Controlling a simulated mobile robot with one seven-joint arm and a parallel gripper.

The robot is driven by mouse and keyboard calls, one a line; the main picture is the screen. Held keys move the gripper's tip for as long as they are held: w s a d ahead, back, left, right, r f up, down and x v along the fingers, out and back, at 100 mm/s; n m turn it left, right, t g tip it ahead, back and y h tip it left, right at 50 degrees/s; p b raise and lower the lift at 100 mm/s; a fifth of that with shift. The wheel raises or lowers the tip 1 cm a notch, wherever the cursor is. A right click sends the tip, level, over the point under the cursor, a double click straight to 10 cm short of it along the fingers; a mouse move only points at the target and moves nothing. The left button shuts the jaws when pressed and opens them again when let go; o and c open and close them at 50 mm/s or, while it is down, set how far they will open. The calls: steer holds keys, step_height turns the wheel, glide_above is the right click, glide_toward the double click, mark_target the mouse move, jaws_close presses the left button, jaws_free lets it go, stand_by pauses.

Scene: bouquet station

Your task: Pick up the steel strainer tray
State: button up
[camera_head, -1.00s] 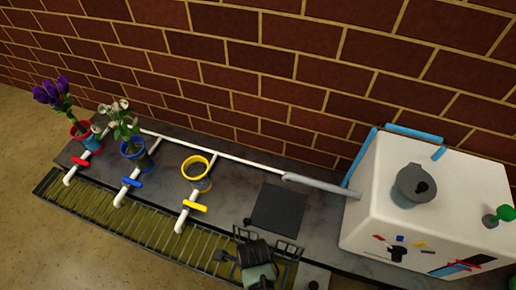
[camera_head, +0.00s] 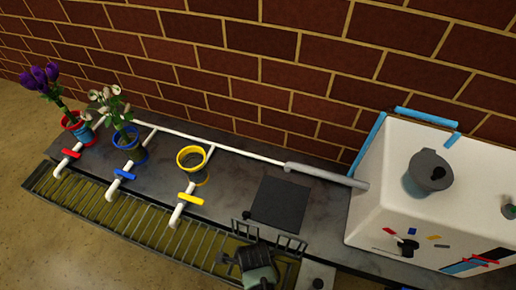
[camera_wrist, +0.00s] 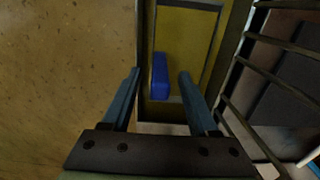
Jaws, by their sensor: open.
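A dark wire rack that looks like the steel strainer tray (camera_head: 290,243) sits at the counter's front edge in the head view, partly hidden by my gripper. In the wrist view, dark metal bars (camera_wrist: 248,80), probably its side, run along the right of my fingers. My gripper (camera_wrist: 160,80) is open, its two blue-grey fingers apart, with nothing clearly held. A blue block (camera_wrist: 160,77) shows between and beyond the fingertips, over a yellowish framed surface. In the head view my gripper (camera_head: 236,264) is at the rack's near left; its fingertips are hard to make out there.
A long slatted grate (camera_head: 140,221) runs along the counter front. A dark square plate (camera_head: 278,202) lies behind the rack. A white machine (camera_head: 375,190) stands right.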

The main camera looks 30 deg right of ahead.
jaws_close()
steer(key=shift+r, duration=0.1)
stand_by(0.3)
step_height(320, 180, up, 28)
steer(key=p, duration=2.4)
